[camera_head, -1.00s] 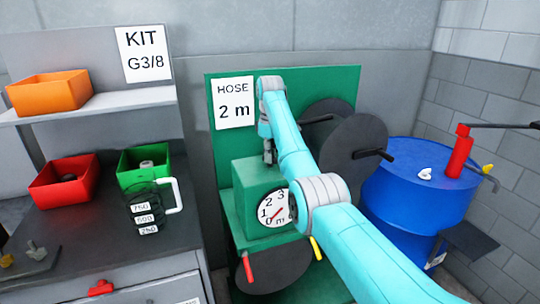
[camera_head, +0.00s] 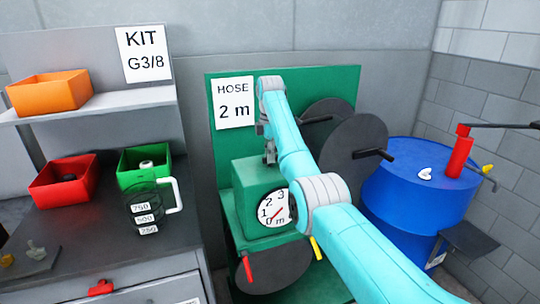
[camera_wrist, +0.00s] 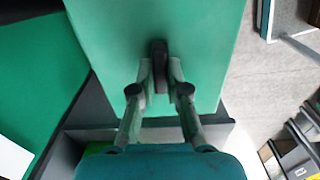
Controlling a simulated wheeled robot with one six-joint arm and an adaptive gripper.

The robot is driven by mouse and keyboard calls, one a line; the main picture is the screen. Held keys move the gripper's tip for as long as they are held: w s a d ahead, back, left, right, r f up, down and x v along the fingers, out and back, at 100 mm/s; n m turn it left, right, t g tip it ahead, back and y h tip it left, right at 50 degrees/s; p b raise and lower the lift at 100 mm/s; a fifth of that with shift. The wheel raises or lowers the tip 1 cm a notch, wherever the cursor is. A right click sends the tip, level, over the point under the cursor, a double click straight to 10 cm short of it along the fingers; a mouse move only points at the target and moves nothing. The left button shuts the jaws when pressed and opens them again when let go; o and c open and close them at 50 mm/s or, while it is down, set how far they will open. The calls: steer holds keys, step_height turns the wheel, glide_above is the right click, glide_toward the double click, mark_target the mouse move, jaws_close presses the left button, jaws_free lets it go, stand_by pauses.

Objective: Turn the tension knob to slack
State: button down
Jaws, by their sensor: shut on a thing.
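The dark tension knob (camera_wrist: 159,50) sits on top of the green metering box (camera_head: 252,184). In the wrist view it is a narrow black bar between my fingertips. My gripper (camera_wrist: 160,68) is shut on it, with one finger on each side. In the head view my gripper (camera_head: 270,157) is over the top of the box, and the arm hides most of the knob there. No slack marking is readable in either view. The round dial (camera_head: 275,208) on the box front has a red needle pointing down and left, near the low numbers.
Dark reel discs (camera_head: 356,147) with a crank stand right of the arm, beside a blue drum (camera_head: 410,205). A green panel with a HOSE 2 m sign (camera_head: 234,102) stands behind. A jug (camera_head: 148,207) and bins (camera_head: 64,184) occupy the left bench.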

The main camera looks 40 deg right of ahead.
steer(key=shift+n, duration=0.4)
steer(key=c, duration=1.2)
jaws_free()
steer(key=shift+o, duration=0.2)
